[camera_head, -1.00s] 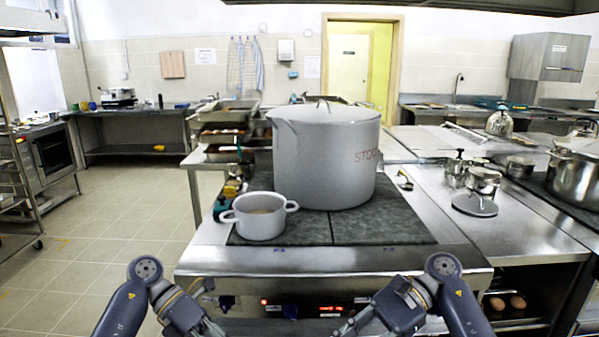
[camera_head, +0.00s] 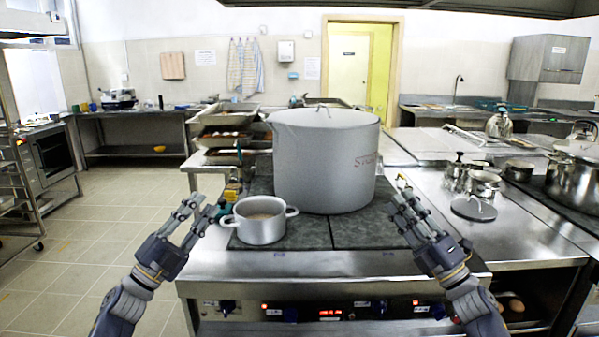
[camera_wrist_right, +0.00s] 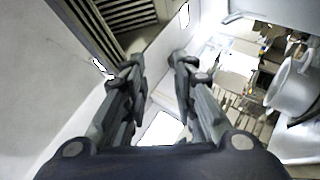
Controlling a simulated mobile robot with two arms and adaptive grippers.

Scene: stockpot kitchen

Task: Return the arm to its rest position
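My left gripper (camera_head: 202,216) is open and empty, raised at the front left of the stove, left of the small pot. My right gripper (camera_head: 402,205) is open and empty, raised at the right front of the large stockpot. In the right wrist view its two fingers (camera_wrist_right: 158,75) stand apart with nothing between them. The large grey stockpot (camera_head: 322,165), lid on, stands on the dark cooktop. The small open pot (camera_head: 260,228) stands in front of it to the left. Neither gripper appears to touch a pot.
The stove front with knobs and a lit display (camera_head: 330,312) is below. Steel trays (camera_head: 228,118) stand behind left. A steel counter (camera_head: 500,235) with small pots, a loose lid (camera_head: 474,209) and a big pot (camera_head: 572,182) is at right. The tiled floor at left is clear.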

